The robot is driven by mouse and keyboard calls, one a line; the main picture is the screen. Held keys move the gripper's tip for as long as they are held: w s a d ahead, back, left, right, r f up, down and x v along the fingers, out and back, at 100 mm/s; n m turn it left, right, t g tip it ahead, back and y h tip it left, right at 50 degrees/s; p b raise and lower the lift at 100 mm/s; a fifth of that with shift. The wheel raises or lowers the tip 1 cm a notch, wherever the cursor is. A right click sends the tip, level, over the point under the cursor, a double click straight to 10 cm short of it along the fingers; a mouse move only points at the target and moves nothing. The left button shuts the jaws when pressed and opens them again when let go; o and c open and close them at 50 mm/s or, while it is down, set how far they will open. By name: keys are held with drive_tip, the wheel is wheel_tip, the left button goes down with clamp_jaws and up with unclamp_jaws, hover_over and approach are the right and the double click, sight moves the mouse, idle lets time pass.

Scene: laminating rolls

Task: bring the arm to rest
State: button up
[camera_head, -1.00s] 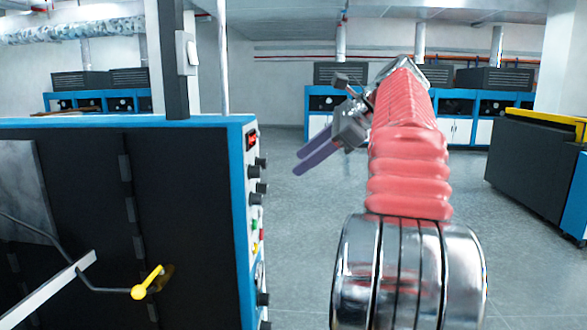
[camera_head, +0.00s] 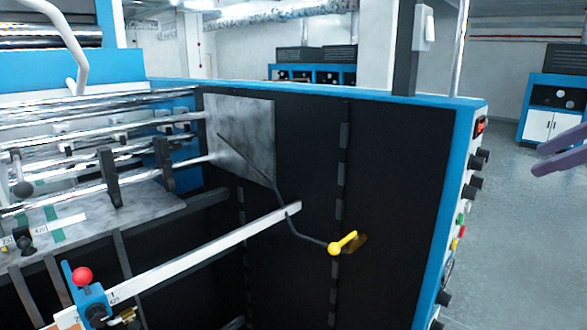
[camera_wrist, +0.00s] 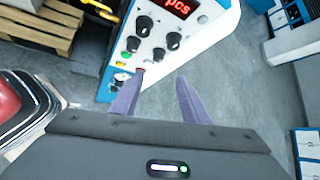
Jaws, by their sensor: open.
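My gripper (camera_head: 537,160) shows only as two purple fingers at the right edge of the head view, pointing left. The rest of my arm is outside that view. In the wrist view my gripper (camera_wrist: 161,75) is open, with a clear gap and nothing between its fingers. Past the fingertips is a white control panel (camera_wrist: 185,40) with black knobs, coloured buttons and a red display. The fingers overlap the panel's lower edge in the picture; I cannot tell the exact distance, but no contact shows.
A large black and blue machine (camera_head: 390,200) fills the head view's middle, with metal rollers (camera_head: 100,125) and a yellow-knobbed lever (camera_head: 334,248). Grey floor (camera_head: 520,250) is open to its right. A wooden pallet (camera_wrist: 40,30) and a red and black object (camera_wrist: 20,110) are left in the wrist view.

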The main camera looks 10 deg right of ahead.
drive_tip(key=d+f+n+g+h, duration=0.1)
drive_tip(key=d+f+n+h, duration=0.2)
drive_tip(key=f, duration=0.6)
drive_tip(key=a+f+n+g, duration=0.2)
drive_tip(key=a+f+n, duration=0.35)
drive_tip(key=f, duration=0.25)
drive_tip(key=s+a+f+n, duration=0.3)
drive_tip(key=a+f+n, duration=0.2)
drive_tip(key=a, duration=0.7)
drive_tip(key=s+a+f+n, duration=0.4)
drive_tip(key=a+n, duration=0.3)
drive_tip(key=a, duration=0.5)
drive_tip(key=s+a+f+n+g, duration=0.1)
drive_tip(key=s+a+f+n, duration=0.3)
drive_tip(key=a, duration=0.9)
wheel_tip(320, 180, down, 2)
drive_tip(key=shift+n, duration=1.05)
drive_tip(key=shift+c, duration=0.4)
